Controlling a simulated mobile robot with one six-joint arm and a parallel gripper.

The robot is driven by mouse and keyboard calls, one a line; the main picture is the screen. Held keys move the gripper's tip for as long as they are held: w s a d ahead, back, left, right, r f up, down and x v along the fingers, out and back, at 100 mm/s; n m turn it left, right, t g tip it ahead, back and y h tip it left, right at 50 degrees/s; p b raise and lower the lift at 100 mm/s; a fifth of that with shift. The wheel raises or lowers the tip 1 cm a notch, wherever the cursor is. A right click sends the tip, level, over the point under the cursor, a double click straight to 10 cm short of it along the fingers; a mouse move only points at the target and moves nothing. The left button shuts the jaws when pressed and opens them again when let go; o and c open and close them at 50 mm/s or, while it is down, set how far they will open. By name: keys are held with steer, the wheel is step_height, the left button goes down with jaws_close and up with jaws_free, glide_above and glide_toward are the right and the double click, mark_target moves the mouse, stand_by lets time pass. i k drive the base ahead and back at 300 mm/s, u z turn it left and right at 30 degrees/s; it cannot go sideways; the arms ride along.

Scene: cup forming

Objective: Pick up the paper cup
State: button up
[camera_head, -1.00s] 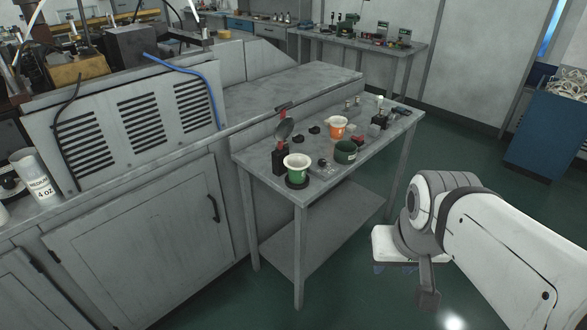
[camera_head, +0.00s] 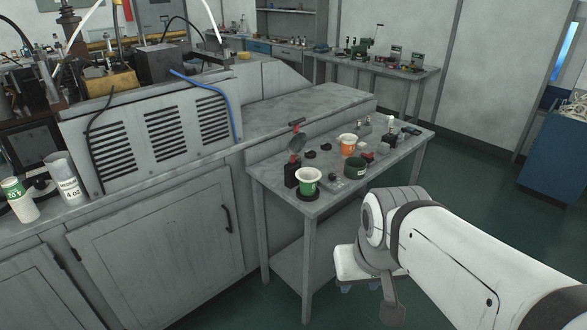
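Several cups are in view, and I cannot tell which are paper. On the left cabinet top stand a grey-white cup marked "4 oz" (camera_head: 64,178) and a white cup with a green band (camera_head: 20,200). My gripper (camera_head: 358,284) is at the end of my arm, in front of the table's right side and apart from all cups. Its fingertips are small and partly hidden.
A long grey cabinet (camera_head: 160,225) with a vented machine housing (camera_head: 150,135) runs along the left. A black holder with a dark round tool (camera_head: 293,170) and small parts crowd the table. A workbench (camera_head: 380,70) stands behind. Green floor is open at right.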

mark_target(307, 177)
steer(key=z, duration=0.05)
steer(key=i, duration=1)
steer(key=u, duration=0.05)
